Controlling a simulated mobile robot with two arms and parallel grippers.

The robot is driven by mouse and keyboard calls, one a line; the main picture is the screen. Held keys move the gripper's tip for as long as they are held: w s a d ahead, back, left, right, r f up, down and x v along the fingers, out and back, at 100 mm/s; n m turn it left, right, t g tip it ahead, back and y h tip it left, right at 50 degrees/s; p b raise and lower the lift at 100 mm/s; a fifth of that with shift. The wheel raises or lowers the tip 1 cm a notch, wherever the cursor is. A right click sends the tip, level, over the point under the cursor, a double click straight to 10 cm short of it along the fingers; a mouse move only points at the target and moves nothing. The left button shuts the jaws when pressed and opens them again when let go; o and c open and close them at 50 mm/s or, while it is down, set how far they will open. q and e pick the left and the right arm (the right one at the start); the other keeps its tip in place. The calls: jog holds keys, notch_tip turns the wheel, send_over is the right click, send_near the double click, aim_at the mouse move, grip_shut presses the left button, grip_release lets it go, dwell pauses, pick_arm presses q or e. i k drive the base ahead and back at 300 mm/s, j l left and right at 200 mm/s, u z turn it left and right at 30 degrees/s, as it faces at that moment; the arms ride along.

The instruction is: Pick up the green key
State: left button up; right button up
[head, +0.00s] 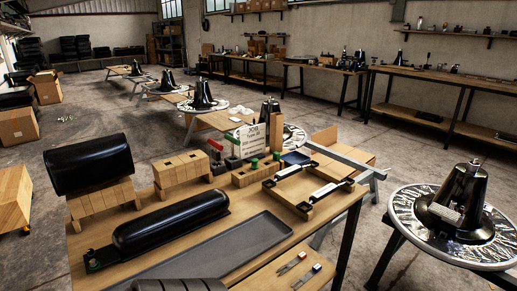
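No object is clearly recognisable as a green key. A small green piece (254,163) stands at the wooden block with holes (243,180), near the back of the workbench. Another green spot (92,264) shows at the left end of the long black cylinder (170,222). Both are too small to identify. Two small slim items lie at the front right of the bench, one with a red end (301,256) and one with a blue end (316,268). Neither of my grippers is in view.
A grey tray (225,255) lies on the workbench (268,212). A black drum (88,164) rests on wooden blocks at left. Black-handled holders (307,184) and a sign (249,139) stand behind. A round metal base with a black cone (464,202) is at right.

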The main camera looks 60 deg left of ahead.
aim_at(234, 141)
jog(key=u, duration=2.3)
